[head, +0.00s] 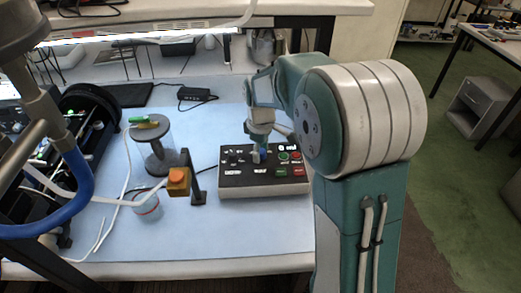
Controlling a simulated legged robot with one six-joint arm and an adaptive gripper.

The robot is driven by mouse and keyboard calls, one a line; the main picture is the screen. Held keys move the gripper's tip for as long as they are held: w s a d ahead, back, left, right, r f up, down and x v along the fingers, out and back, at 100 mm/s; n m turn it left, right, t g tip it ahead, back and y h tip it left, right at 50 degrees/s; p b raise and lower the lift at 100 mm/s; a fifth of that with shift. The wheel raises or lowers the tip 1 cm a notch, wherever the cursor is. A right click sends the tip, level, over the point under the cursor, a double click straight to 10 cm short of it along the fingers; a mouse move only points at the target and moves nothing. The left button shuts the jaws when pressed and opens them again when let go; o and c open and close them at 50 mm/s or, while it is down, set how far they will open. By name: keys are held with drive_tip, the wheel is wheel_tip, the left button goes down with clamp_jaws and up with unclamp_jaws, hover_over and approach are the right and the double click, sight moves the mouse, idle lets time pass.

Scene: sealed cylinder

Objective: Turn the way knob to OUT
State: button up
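A control box (263,182) with a dark panel and white front stands on the light blue table mat. Its panel carries small dark knobs at the left, and green and red buttons at the right. Labels are too small to read, so I cannot tell the way knob or its setting. My gripper (261,148) points down at the middle of the panel, close to or touching a small blue and pale part there. The fingertips are too small to tell open from shut. A clear cylinder (157,145) with grey end plates stands at the left.
A yellow block with an orange button (178,180) sits on a black stand left of the box. A small clear cup (146,207) is beside it. Black equipment (88,135) and a blue hose (70,190) fill the left. A black adapter (196,94) lies behind.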

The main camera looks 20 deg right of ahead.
drive_tip(key=shift+r, duration=0.1)
wheel_tip(320, 180, up, 12)
drive_tip(key=shift+w, duration=0.15)
idle(0.6)
drive_tip(key=s+m+t, duration=0.5)
drive_tip(key=s+m, duration=0.4)
drive_tip(key=s, duration=1.5)
drive_tip(key=shift+s+r+m+t, duration=0.15)
drive_tip(key=shift+r+m+t, duration=0.05)
drive_tip(key=shift+m+t, duration=0.1)
